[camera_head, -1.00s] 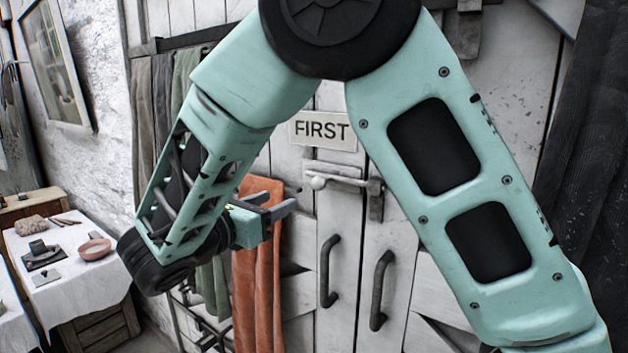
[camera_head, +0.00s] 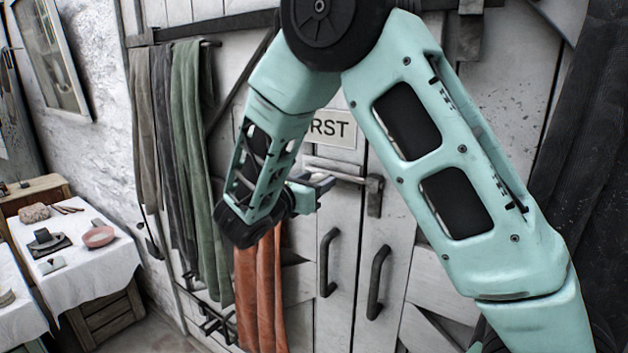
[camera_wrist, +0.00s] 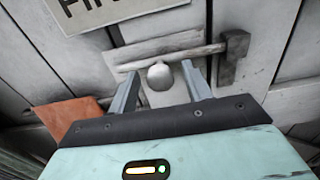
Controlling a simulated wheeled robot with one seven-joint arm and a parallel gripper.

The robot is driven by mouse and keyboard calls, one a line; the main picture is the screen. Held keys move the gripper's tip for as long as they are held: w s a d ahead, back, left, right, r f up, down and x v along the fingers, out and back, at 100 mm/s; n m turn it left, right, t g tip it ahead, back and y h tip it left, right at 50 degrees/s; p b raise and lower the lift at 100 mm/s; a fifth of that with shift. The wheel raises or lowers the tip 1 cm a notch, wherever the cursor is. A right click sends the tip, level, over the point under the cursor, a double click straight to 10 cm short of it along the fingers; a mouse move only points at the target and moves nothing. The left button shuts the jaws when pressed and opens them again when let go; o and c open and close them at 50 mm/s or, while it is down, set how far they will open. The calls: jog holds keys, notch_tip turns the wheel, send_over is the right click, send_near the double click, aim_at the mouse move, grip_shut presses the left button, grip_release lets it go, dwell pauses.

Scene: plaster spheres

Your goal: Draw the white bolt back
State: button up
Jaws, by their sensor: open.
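The white bolt (camera_head: 346,177) lies across the pale double doors, its rod running right into a dark grey keeper (camera_head: 374,196). In the wrist view its round white knob (camera_wrist: 160,76) shows between my two fingers, and its rod (camera_wrist: 196,54) runs to the keeper (camera_wrist: 234,58) at right. My gripper (camera_wrist: 160,68) is open, with one finger to each side of the knob; I see no contact. In the head view my gripper (camera_head: 326,183) is at the bolt's left end and hides the knob.
A sign (camera_head: 336,128) hangs above the bolt, partly covered by my arm. Two dark pull handles (camera_head: 326,262) (camera_head: 377,283) are below. Orange cloth (camera_head: 262,295) and green cloth (camera_head: 192,150) hang at left. A white-clothed table (camera_head: 85,265) stands far left.

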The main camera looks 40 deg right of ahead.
grip_shut()
jog(key=w+a, duration=0.2)
jog(key=w, duration=0.4)
jog(key=shift+a, duration=0.15)
jog(key=shift+r, duration=0.1)
grip_release()
jog(key=shift+a, duration=0.15)
